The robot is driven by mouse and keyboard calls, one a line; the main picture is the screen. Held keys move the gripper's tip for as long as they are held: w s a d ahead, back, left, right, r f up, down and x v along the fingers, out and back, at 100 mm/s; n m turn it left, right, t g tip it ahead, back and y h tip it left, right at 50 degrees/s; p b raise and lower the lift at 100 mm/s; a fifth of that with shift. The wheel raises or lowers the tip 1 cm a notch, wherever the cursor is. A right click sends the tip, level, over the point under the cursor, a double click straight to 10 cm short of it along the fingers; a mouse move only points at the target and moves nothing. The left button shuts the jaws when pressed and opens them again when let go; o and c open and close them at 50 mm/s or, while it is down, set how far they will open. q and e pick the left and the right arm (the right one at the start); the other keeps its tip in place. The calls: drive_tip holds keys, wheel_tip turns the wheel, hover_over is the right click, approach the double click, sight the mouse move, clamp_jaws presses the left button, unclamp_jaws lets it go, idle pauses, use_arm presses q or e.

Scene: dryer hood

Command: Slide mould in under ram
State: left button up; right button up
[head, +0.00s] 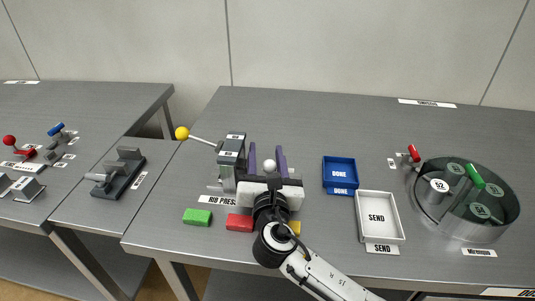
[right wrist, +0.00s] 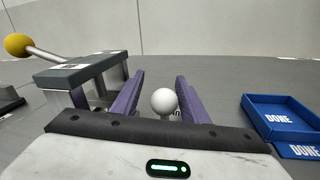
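The press (head: 231,160) stands near the front of the middle table, with a dark top block and light posts; its top also shows in the right wrist view (right wrist: 82,68). Its lever ends in a yellow ball (head: 182,133), up and to the left. A white ball knob (head: 269,165) stands just right of the press. My right gripper (head: 267,157) is open, its purple fingers on either side of the knob; in the right wrist view the knob (right wrist: 164,101) shows between them, not visibly clamped. The mould cannot be made out for certain; my gripper hides the area below the knob. My left gripper is out of view.
Green (head: 197,217) and red (head: 239,223) blocks lie in front of the press, with a yellow block (head: 295,228) partly hidden by my arm. A blue DONE tray (head: 340,159) and white SEND tray (head: 362,216) stand to the right. A round glass-topped drum (head: 466,200) stands farther right.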

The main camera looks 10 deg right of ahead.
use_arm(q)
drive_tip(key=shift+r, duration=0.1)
use_arm(e)
drive_tip(key=shift+r, duration=0.15)
use_arm(q)
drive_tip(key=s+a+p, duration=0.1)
drive_tip(key=p, duration=0.1)
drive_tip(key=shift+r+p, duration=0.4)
use_arm(e)
wheel_tip(320, 180, up, 10)
